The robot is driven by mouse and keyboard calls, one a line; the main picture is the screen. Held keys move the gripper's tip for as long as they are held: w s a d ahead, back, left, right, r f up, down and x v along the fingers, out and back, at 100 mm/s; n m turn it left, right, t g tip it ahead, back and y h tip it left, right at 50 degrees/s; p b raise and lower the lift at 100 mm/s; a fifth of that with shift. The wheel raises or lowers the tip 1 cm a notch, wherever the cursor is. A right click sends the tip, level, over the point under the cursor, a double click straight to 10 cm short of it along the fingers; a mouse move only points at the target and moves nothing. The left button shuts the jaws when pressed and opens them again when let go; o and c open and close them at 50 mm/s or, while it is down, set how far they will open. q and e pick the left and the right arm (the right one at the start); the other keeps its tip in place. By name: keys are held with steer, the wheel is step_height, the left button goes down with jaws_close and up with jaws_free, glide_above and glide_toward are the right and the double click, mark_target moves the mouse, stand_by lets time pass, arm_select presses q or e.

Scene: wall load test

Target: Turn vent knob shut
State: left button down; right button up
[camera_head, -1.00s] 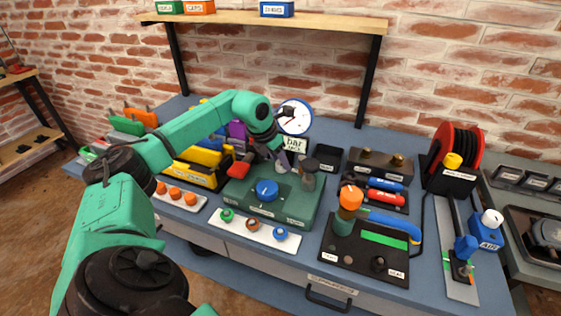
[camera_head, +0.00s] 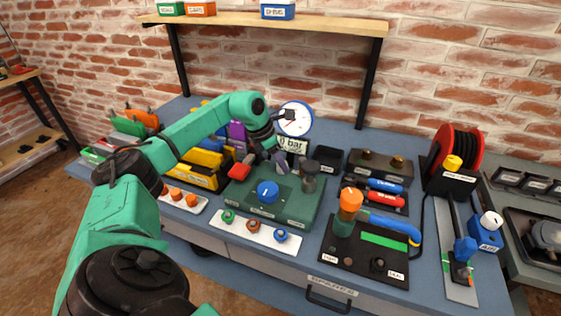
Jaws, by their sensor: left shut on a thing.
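The green test unit (camera_head: 300,212) stands on the blue bench, with a large blue knob (camera_head: 268,191) on its top and a red lever (camera_head: 239,171) at its left. My left gripper (camera_head: 283,163) points down at the rear of the unit, behind the blue knob. It is shut on a small part there, which I take to be the vent knob; the fingers hide it. A dark grey capped post (camera_head: 310,172) stands just right of the gripper. A round white gauge (camera_head: 295,118) and a small display reading "0 bar" (camera_head: 293,145) stand behind. My right gripper is out of view.
A white strip with green, brown and blue caps (camera_head: 254,231) lies in front of the unit. A black plate with an orange-topped cylinder (camera_head: 350,199) is to the right. Yellow bins (camera_head: 200,163) are to the left, near my forearm. A shelf (camera_head: 330,22) hangs above.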

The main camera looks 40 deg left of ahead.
arm_select(q)
steer(key=shift+c, duration=2.1)
jaws_free()
steer(key=v, duration=1.4)
steer(key=shift+r, duration=0.3)
steer(key=shift+s+a, duration=0.1)
